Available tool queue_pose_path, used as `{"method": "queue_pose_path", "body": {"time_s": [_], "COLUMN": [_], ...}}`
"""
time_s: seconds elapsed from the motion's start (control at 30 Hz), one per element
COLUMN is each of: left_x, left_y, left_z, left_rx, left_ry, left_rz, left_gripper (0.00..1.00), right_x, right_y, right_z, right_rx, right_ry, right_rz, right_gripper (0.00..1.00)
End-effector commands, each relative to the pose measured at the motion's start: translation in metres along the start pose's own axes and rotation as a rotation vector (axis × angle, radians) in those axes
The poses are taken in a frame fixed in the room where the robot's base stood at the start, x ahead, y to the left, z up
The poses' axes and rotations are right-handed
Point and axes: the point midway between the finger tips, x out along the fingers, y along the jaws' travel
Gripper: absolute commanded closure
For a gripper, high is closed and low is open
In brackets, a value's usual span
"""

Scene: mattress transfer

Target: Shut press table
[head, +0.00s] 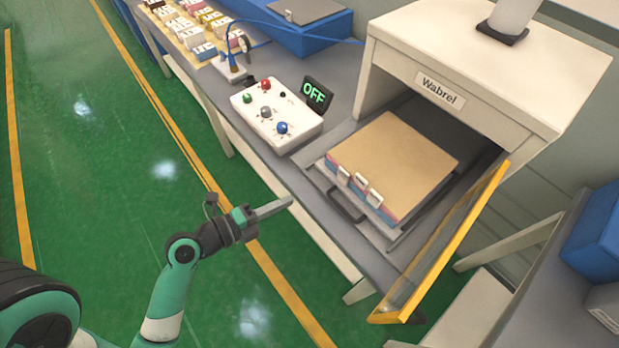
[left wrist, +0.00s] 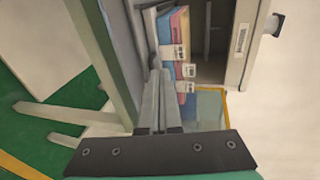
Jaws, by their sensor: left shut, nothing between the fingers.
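The press table (head: 322,170) is a grey sliding tray that sticks out of the open front of the white Wabrel press (head: 480,60). A black handle (head: 346,207) is on its front edge. A tan-topped stack (head: 395,150) with blue and pink layers and white tags lies on the tray. My left gripper (head: 286,203) is shut and empty, to the left of the handle and apart from it in the head view. In the left wrist view its fingers (left wrist: 160,88) point towards the tray front and tagged stack (left wrist: 180,50). My right gripper is not in view.
The yellow-framed press door (head: 445,250) stands open on the right of the tray. The green floor is clear.

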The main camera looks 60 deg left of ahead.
Motion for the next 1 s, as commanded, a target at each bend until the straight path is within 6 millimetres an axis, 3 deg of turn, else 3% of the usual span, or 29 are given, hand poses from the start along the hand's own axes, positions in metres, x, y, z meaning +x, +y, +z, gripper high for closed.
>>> {"method": "queue_pose_path", "body": {"time_s": [0.03,0.1,0.37,0.47,0.87,1.0], "left_x": [-0.010,-0.017,-0.009,0.005,0.089,0.110], "left_y": [0.014,0.021,0.021,0.021,0.024,0.017], "left_z": [0.004,0.010,0.014,0.014,0.020,0.022], "left_rx": [-0.038,-0.060,-0.059,-0.057,-0.055,-0.055], "left_ry": [-0.032,-0.062,-0.066,-0.064,-0.065,-0.066], "left_rz": [0.032,0.048,0.047,0.045,0.044,0.043], "left_gripper": [1.00,1.00,1.00,1.00,1.00,1.00], "right_x": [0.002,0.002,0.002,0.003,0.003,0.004], "right_y": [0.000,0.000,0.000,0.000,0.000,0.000], "right_z": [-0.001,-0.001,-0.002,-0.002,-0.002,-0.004], "right_rx": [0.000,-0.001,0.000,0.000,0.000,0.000], "right_ry": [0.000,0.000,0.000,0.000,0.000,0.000], "right_rz": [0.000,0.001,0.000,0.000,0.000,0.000], "right_gripper": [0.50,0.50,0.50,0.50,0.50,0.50]}}
